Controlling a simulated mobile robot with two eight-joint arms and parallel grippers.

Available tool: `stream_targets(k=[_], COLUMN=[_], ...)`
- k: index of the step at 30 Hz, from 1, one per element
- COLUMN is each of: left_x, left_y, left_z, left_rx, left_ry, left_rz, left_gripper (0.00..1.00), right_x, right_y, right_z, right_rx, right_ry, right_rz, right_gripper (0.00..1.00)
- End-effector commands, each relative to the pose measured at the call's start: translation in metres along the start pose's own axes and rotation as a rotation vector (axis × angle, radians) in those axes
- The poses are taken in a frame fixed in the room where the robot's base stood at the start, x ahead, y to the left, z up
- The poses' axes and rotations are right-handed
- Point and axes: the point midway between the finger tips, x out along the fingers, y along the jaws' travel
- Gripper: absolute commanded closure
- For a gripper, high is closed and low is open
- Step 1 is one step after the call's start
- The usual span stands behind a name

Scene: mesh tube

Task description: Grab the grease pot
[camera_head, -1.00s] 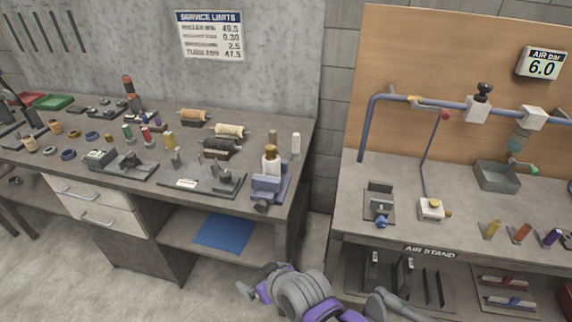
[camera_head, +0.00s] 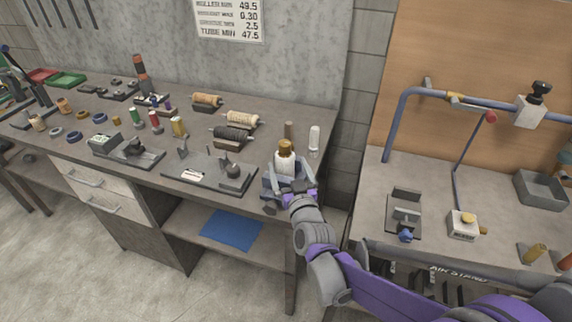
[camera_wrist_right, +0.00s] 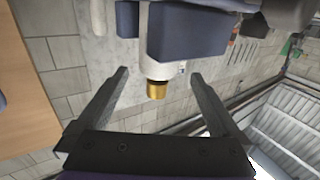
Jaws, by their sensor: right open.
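No item is plainly marked as the grease pot. A white cylinder with a gold-brown top (camera_head: 286,160) stands upright at the blue-grey fixture (camera_head: 269,187) on the left bench's front right corner. I cannot tell whether it is the grease pot. My right gripper (camera_head: 292,191) is open at this fixture, low in front of the cylinder and partly hiding both. In the right wrist view, the gold top (camera_wrist_right: 157,89) shows between the spread fingers of my right gripper (camera_wrist_right: 159,73), with no visible grip on it. My left gripper is not in view.
A grey tool plate (camera_head: 205,176) lies left of the fixture. The right bench (camera_head: 375,185) stands across a gap, holding a yellow-knobbed white box (camera_head: 464,225).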

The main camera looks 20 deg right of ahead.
Motion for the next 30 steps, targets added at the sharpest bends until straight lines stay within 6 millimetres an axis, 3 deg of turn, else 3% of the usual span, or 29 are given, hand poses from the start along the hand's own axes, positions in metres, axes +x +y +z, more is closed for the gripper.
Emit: stream_targets(k=[12,21,30], left_x=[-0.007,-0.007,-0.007], left_y=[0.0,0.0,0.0], left_z=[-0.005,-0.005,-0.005], left_rx=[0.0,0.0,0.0], left_ry=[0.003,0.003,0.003], left_rz=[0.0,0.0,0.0], left_gripper=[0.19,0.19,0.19], right_x=[0.05,0.054,0.054], right_y=[0.001,0.001,0.001], right_z=[-0.001,-0.001,-0.001], right_rx=[0.0,0.0,0.0], right_ry=[-0.001,-0.001,-0.001], right_rz=[0.0,0.0,0.0], right_gripper=[0.0,0.02,0.56])
